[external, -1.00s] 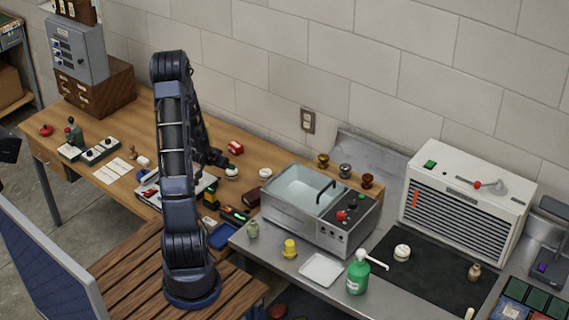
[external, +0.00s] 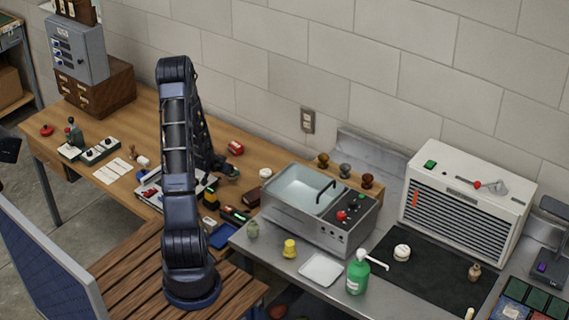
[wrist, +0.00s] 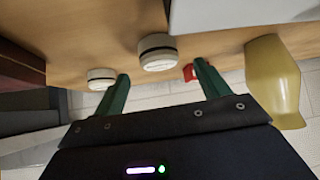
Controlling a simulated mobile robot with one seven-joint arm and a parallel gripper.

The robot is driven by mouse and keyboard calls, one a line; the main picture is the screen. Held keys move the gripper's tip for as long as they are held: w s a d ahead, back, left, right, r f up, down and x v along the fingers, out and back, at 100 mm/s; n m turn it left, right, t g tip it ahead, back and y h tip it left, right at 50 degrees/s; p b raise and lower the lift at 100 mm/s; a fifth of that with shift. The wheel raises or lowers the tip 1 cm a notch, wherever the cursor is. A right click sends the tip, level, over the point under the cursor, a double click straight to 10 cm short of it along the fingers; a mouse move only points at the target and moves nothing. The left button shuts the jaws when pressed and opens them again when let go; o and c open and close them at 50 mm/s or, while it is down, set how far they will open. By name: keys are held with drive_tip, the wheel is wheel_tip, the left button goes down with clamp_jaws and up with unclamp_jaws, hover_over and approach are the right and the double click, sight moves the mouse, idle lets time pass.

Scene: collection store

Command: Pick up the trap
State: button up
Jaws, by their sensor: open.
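My gripper (external: 229,171) is low over the wooden bench, with its green fingers apart and nothing held between them in the wrist view (wrist: 160,72). A white round puck with a dark band (wrist: 157,52) stands just beyond the gap between the fingertips. A second similar puck (wrist: 101,78) stands to the left, by the left fingertip. I cannot tell for sure which thing is the trap; these pucks are possible matches. In the external view one white puck (external: 266,173) shows right of my gripper; the other is hidden behind it.
A red block (wrist: 190,72) lies by the right finger, and a yellowish rounded thing (wrist: 272,75) stands to its right. A steel basin (external: 300,232) stands right of the gripper. A further white puck (external: 402,252) sits on a black mat (external: 440,275).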

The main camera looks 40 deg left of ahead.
drive_tip(key=shift+x, duration=2.35)
drive_tip(key=shift+s, duration=0.1)
drive_tip(key=c, duration=1)
